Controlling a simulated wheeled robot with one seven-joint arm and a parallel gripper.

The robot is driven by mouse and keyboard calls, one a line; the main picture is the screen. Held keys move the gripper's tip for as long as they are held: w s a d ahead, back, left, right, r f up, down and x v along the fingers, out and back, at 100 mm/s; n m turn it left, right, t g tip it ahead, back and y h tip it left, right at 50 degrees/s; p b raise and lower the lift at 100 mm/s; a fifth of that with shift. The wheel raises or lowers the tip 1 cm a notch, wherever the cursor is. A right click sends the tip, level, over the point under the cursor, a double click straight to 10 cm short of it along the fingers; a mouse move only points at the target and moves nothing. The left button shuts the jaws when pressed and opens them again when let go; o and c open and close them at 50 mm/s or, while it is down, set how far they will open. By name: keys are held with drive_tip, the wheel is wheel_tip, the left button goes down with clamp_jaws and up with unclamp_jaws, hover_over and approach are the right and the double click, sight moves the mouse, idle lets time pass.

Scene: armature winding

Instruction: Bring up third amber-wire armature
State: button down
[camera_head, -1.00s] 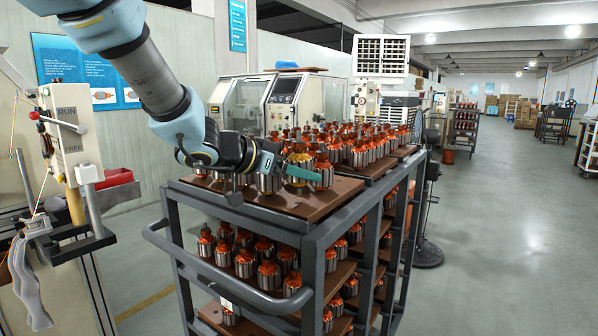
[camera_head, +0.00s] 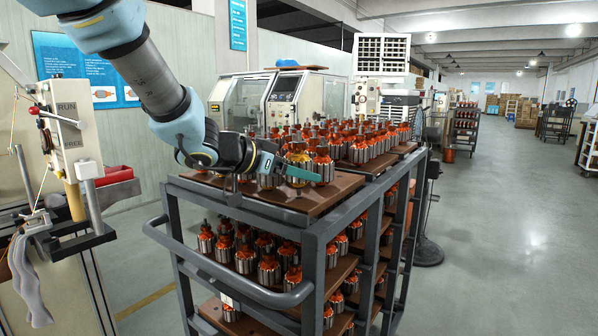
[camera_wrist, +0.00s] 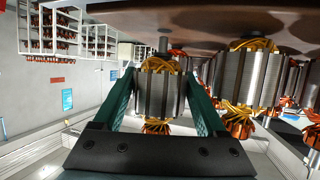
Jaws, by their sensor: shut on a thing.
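My gripper (camera_head: 290,168) is at the near end of the brown top board (camera_head: 297,205) of the grey trolley. Its teal fingers are closed on the sides of an amber-wire armature (camera_wrist: 157,93), which has a steel core and yellow-orange windings at both ends. The wrist view looks upside down, with the brown board along its top. Another amber-wire armature (camera_wrist: 247,82) stands just right of the right finger. The fingers partly hide the armatures in the head view.
Several orange-wire armatures (camera_head: 357,150) stand close behind my gripper on the trolley. More fill the lower shelves (camera_head: 268,268). A winding stand (camera_head: 72,135) is at the left. The aisle floor (camera_head: 510,220) on the right is clear.

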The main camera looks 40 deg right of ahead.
drive_tip(key=shift+f+b, duration=0.55)
drive_tip(key=shift+f, duration=0.55)
idle(1.3)
unclamp_jaws()
drive_tip(key=shift+f, duration=0.1)
drive_tip(key=shift+a, duration=0.1)
drive_tip(key=b+v, duration=0.1)
drive_tip(key=v, duration=0.9)
drive_tip(key=shift+a, duration=0.35)
drive_tip(key=b+v, duration=0.1)
drive_tip(key=v, duration=1)
